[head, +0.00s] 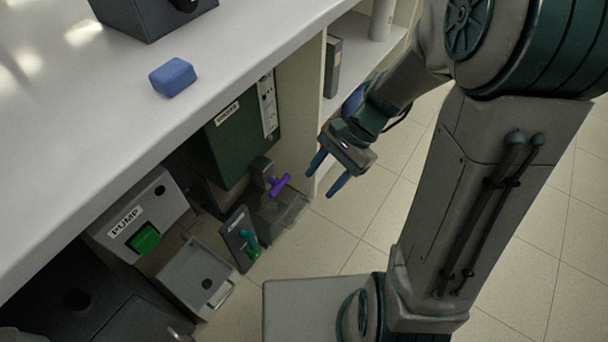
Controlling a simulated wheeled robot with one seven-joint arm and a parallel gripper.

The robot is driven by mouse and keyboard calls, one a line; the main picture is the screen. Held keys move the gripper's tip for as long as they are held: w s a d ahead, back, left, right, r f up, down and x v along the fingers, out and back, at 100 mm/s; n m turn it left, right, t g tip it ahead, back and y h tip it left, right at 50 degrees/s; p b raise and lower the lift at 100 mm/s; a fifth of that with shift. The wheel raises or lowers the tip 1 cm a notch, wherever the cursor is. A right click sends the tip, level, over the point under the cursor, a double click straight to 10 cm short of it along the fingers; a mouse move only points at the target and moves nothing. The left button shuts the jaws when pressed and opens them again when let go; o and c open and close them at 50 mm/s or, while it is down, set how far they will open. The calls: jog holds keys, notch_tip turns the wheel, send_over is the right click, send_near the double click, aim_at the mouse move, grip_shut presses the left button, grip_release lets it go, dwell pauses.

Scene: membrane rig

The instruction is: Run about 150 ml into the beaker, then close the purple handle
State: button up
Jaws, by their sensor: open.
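The purple handle (278,185) is on a small grey valve on the front of a dark green unit (243,140) under the bench. A clear, box-like container (285,218) sits below the handle; I cannot tell whether it is the beaker or a tray, and no liquid level can be read. My gripper (326,178) has two blue fingers, spread apart and empty. It is to the right of the purple handle in the picture, apart from it.
A pump box (138,218) with a green button stands at left under the bench. A panel (240,238) with green and teal handles stands near the clear container. A blue block (172,77) lies on the bench top (110,100). Open floor (400,190) lies to the right.

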aim_at(282, 187)
jog(key=w+a+f+m+t+y+b, duration=0.1)
jog(key=w+a+f+m+y+b, duration=0.3)
jog(key=f+m, duration=0.45)
jog(key=w+a+f+m+t+y+b, duration=0.2)
jog(key=w+f+m+y, duration=0.4)
jog(key=f, duration=0.3)
jog(key=w+d+f+m+t+h+b, duration=0.1)
jog(key=w+d+f+m+t+b, duration=0.15)
jog(key=f+m+t, duration=0.6)
jog(key=w+d+f+m+t+h+b, duration=0.1)
jog(key=w+f+m+t+b, duration=0.2)
jog(key=f+m, duration=0.9)
jog(key=shift+n, duration=0.6)
jog(key=shift+w+d+f+b+x, duration=0.1)
jog(key=shift+f+b+x, duration=0.1)
jog(key=shift+x, duration=1.45)
jog(key=shift+w+d+f+b+x, duration=0.1)
jog(key=shift+w+f+x, duration=0.05)
jog(key=shift+x, duration=1.5)
jog(key=shift+w+d+f+b+x, duration=0.1)
jog(key=shift+f+x, duration=0.1)
jog(key=shift+x, duration=1.4)
jog(key=c, duration=0.9)
